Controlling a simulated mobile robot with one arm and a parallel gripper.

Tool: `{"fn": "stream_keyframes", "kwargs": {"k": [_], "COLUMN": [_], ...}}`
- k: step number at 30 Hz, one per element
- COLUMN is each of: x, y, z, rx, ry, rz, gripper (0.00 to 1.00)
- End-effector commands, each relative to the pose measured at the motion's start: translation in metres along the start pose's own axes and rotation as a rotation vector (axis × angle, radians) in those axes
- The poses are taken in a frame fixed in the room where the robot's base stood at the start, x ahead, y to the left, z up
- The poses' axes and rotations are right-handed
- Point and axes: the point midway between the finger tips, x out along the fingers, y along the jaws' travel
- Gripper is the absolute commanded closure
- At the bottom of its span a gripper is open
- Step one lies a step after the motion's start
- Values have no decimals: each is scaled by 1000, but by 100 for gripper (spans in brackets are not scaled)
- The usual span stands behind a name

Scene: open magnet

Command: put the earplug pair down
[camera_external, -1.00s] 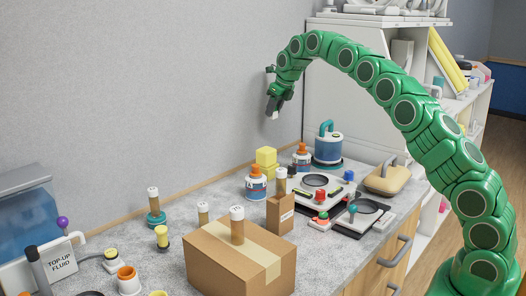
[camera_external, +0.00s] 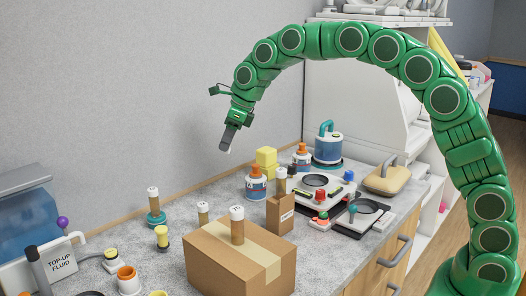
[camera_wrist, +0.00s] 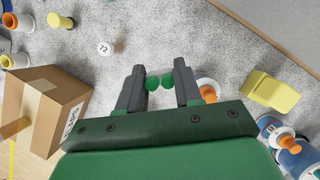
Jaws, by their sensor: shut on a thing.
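The earplug pair (camera_wrist: 159,82) shows in the wrist view as two small green rounded pieces between the dark fingertips. My gripper (camera_external: 225,149) is shut on it. In the wrist view my gripper (camera_wrist: 160,80) points down over the grey speckled counter. In the external view it hangs tilted, high above the counter (camera_external: 212,190) in front of the grey wall, clear of everything below. The earplugs cannot be made out in that view.
A cardboard box (camera_external: 225,265) with a vial on top stands at the front. A teal-based vial (camera_external: 155,214) stands left. Bare counter shows between them.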

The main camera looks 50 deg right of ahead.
Motion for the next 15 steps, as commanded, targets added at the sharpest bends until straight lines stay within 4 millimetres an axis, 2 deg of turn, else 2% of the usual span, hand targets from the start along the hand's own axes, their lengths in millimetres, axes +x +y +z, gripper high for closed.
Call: {"fn": "stream_keyframes", "kwargs": {"k": [1, 3, 9, 15], "x": [1, 1, 3, 34], "y": [16, 34, 72, 70], "z": [-1, -2, -7, -20], "rx": [-24, -53, -113, -108], "ry": [3, 4, 8, 12], "rz": [8, 17, 36, 37], "gripper": [93, 93, 93, 93]}}
